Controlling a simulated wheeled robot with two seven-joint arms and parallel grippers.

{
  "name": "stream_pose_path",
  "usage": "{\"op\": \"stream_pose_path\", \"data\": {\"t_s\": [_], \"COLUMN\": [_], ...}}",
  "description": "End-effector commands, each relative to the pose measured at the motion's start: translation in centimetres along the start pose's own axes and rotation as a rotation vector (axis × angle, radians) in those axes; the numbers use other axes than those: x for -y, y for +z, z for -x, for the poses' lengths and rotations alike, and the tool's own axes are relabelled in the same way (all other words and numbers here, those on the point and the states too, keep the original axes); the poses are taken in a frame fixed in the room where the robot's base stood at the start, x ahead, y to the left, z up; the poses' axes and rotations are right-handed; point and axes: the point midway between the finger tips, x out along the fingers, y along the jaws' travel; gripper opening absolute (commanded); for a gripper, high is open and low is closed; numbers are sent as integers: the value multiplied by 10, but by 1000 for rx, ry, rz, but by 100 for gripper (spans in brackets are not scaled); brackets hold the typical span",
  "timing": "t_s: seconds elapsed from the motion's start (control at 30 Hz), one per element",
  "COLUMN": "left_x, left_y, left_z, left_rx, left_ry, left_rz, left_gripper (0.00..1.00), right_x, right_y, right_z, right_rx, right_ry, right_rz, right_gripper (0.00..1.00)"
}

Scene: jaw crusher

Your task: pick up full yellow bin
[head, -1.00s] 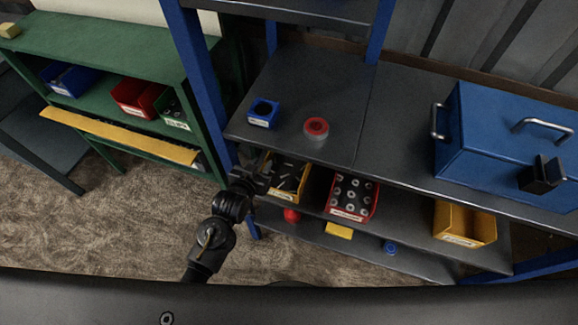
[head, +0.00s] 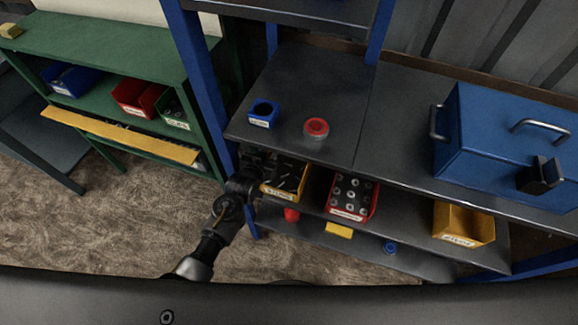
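The full yellow bin (head: 289,196) stands on the middle shelf under the dark top, left of a red bin, with dark parts in it. My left gripper (head: 258,166) is at the bin's left side, close to its rim. Its fingers are dark and small against the shelf, so I cannot tell whether they are open or touch the bin. Another yellow bin (head: 464,224), which looks empty, stands further right on the same shelf. My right gripper is not in view.
The red bin (head: 350,195) with several parts stands close to the right. A blue upright post (head: 196,80) rises left of my gripper. The dark top (head: 300,85) overhangs the bins, carrying a blue cup, a red-lidded jar and a blue box (head: 500,140).

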Motion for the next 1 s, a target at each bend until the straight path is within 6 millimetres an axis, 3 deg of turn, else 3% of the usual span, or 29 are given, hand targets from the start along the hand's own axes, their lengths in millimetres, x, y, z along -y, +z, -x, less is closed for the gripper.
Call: {"op": "stream_pose_path", "data": {"t_s": [0.07, 0.3, 1.0], "left_x": [0, 0, 0], "left_y": [0, 0, 0], "left_z": [0, 0, 1], "left_rx": [0, 0, 1], "left_ry": [0, 0, -1], "left_rz": [0, 0, 0], "left_gripper": [29, 0, 0], "right_x": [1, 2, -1], "right_y": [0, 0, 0], "right_z": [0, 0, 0], "right_rx": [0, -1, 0], "right_ry": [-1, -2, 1], "right_rz": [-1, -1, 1], "right_gripper": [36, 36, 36]}}
